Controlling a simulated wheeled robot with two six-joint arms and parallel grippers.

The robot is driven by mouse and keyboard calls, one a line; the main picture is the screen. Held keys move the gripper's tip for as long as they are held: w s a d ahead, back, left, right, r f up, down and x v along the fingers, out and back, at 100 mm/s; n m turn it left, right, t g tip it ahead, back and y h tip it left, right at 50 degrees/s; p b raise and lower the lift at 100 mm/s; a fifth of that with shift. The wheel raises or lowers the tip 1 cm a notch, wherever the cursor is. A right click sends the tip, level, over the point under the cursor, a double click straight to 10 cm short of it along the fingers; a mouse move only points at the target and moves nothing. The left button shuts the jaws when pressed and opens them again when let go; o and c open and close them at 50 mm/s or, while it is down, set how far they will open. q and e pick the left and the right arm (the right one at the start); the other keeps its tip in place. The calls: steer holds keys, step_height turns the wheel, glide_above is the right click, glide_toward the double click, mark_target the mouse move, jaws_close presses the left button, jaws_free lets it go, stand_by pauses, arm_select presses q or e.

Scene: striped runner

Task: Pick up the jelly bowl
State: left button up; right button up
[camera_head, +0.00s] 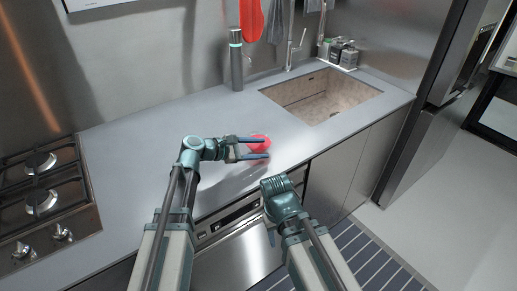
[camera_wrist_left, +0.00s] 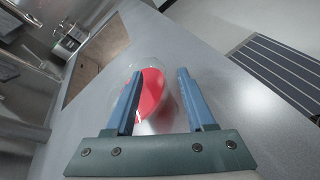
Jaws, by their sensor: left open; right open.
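The jelly bowl (camera_head: 260,143) is a clear bowl with red jelly, standing on the grey counter (camera_head: 140,150). My left gripper (camera_head: 262,147) is open, with its two blue fingers reaching to either side of the bowl. In the left wrist view the red jelly (camera_wrist_left: 152,92) shows between the open fingers (camera_wrist_left: 158,98), and the bowl's clear rim shows around it. I cannot tell whether a finger touches the bowl. My right gripper (camera_head: 272,236) hangs low in front of the counter, pointing down and away from the bowl; its fingers are mostly hidden.
A sink (camera_head: 288,92) is set into the counter behind the bowl, with a dark bottle (camera_head: 236,62) to its left. A gas hob (camera_head: 40,185) is at the left. Small containers (camera_head: 342,52) stand behind the sink. The striped runner (camera_head: 365,262) lies on the floor.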

arm_select(q)
steer(key=shift+x, duration=0.8)
steer(key=shift+c, duration=0.2)
jaws_close()
stand_by(0.6)
